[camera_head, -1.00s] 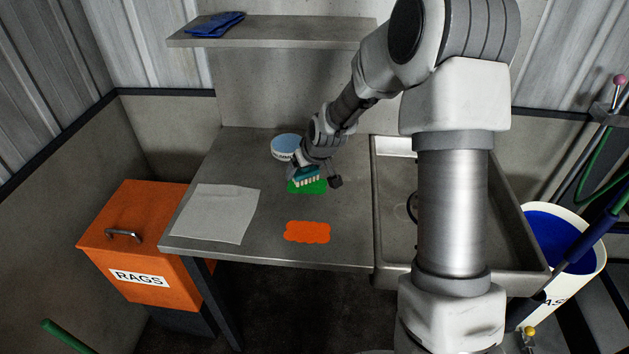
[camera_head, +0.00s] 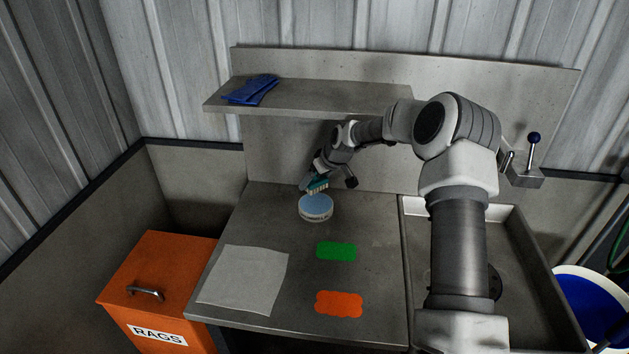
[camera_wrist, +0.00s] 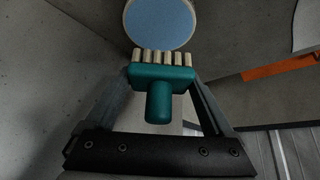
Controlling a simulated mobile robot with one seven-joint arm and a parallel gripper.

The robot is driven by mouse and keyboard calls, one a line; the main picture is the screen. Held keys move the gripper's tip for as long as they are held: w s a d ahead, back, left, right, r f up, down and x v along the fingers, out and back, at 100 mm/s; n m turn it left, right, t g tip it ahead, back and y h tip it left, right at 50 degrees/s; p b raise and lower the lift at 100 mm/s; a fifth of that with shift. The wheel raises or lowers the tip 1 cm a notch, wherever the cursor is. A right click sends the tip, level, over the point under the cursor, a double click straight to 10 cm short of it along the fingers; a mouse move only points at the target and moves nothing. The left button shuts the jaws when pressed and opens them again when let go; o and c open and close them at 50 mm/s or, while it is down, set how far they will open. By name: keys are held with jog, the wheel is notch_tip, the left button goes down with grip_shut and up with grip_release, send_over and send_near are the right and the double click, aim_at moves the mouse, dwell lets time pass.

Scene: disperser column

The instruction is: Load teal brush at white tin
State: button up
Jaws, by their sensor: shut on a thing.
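The teal brush (camera_head: 317,185) with pale bristles is held in my gripper (camera_head: 318,178), just above the far side of the white tin. In the wrist view the teal brush (camera_wrist: 160,80) sits between the two fingers of my gripper (camera_wrist: 160,90), its bristles pointing toward the tin. The white tin (camera_head: 316,217) stands on the bench, open, with light blue contents. In the wrist view the blue surface of the tin (camera_wrist: 160,22) lies just beyond the bristles. I cannot tell whether the bristles touch it.
A green patch (camera_head: 336,251) and an orange patch (camera_head: 339,304) lie on the bench, with a pale cloth (camera_head: 243,280) at left. A shelf (camera_head: 330,97) holding blue gloves (camera_head: 250,90) is above. A sink (camera_head: 545,300) is at right, and an orange rags bin (camera_head: 160,275) at left.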

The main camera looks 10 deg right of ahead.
jog(key=b, duration=0.2)
send_over(312, 200)
jog(key=s+d, duration=0.1)
jog(key=s, duration=0.1)
jog(key=shift+w+f, duration=0.2)
jog(key=shift+f, duration=2.6)
jog(key=shift+s+f+b, duration=0.15)
jog(key=shift+f+b, duration=0.45)
jog(key=shift+b, duration=0.3)
jog(key=shift+r, duration=0.1)
